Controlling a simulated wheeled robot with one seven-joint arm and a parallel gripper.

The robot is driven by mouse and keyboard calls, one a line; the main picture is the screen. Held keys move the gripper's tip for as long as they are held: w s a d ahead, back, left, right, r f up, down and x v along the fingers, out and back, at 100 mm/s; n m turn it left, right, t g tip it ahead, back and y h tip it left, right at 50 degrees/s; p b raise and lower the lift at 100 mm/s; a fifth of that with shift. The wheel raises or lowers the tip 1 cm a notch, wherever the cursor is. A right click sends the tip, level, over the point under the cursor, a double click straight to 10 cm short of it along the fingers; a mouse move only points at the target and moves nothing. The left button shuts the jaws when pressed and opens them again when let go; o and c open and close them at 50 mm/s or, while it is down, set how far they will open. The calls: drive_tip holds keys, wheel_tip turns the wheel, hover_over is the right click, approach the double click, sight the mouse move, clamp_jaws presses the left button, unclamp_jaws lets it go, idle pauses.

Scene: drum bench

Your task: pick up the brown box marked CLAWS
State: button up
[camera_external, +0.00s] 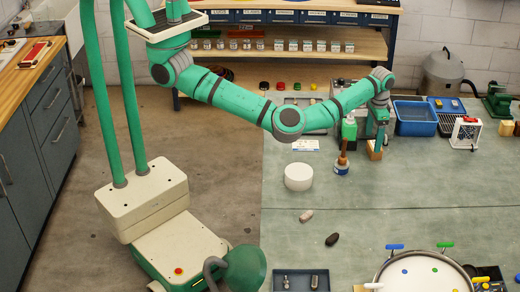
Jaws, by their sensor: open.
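My gripper (377,143) is at the end of the outstretched green arm, pointing down over the far part of the bench. It is open. A small brown box (374,154) sits on the bench right at the fingertips, partly hidden by them. Its marking is too small to read, so I cannot tell whether it says CLAWS. I cannot tell whether the fingers touch it.
A brown-handled brush or bottle (342,160) and a green bottle (349,129) stand close left of my gripper. A blue tub (415,118) is to the right. A drum (425,272) is in front; the mid-bench is mostly clear.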

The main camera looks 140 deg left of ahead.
sight(372, 146)
drive_tip(key=shift+f, duration=2.4)
drive_tip(key=shift+c, duration=0.7)
drive_tip(key=c, duration=1.1)
